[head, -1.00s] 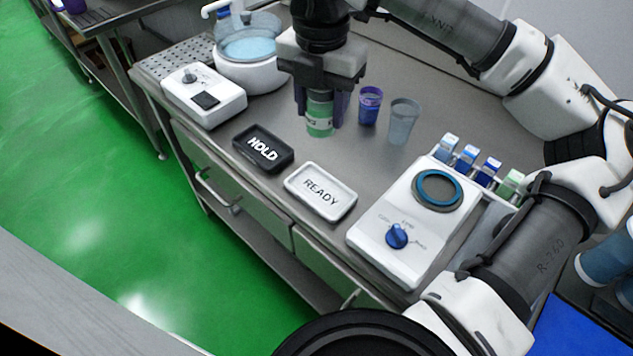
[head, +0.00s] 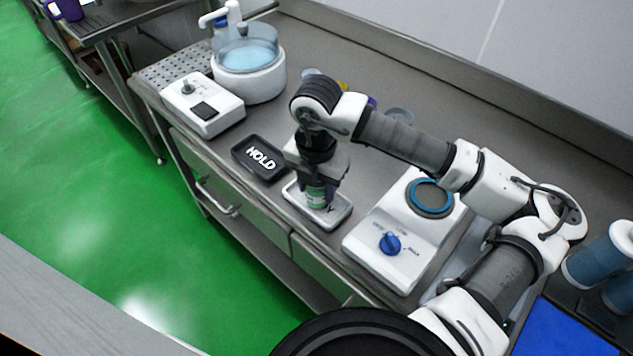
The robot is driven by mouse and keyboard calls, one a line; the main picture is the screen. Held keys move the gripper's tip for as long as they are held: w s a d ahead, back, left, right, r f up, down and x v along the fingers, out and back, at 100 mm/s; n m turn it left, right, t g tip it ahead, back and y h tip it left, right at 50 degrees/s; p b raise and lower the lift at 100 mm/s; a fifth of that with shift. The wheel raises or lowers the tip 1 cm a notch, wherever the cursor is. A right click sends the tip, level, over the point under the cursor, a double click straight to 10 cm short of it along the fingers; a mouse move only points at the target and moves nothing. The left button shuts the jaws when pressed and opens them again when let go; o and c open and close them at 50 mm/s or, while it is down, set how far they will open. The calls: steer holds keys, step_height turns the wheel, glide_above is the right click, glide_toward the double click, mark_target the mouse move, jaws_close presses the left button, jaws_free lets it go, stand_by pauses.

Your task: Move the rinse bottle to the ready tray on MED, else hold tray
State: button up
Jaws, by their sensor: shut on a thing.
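My gripper (head: 317,188) is shut on a small green bottle with a pale band (head: 316,196), taken to be the rinse bottle, and holds it upright. The bottle is over the white ready tray (head: 338,221); I cannot tell whether its base touches the tray. The gripper and bottle hide most of the READY lettering. The black hold tray (head: 272,175) lies just left of it, empty. A white device (head: 205,112) with a grey knob and another (head: 385,267) with a blue knob (head: 389,244) stand on the bench; their settings are too small to read.
A white basin with blue liquid (head: 248,78) stands at the back left. A clear cup (head: 399,115) and other cups stand behind my arm, partly hidden. The bench's front edge runs close by the trays. Bare steel lies between the basin and the back wall.

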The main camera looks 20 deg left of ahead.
steer(key=shift+f+b, duration=0.2)
steer(key=shift+b, duration=0.1)
steer(key=o, duration=1)
steer(key=shift+o, duration=0.2)
steer(key=shift+r, duration=0.1)
step_height(320, 180, up, 12)
steer(key=shift+r+b, duration=0.15)
steer(key=shift+b, duration=0.6)
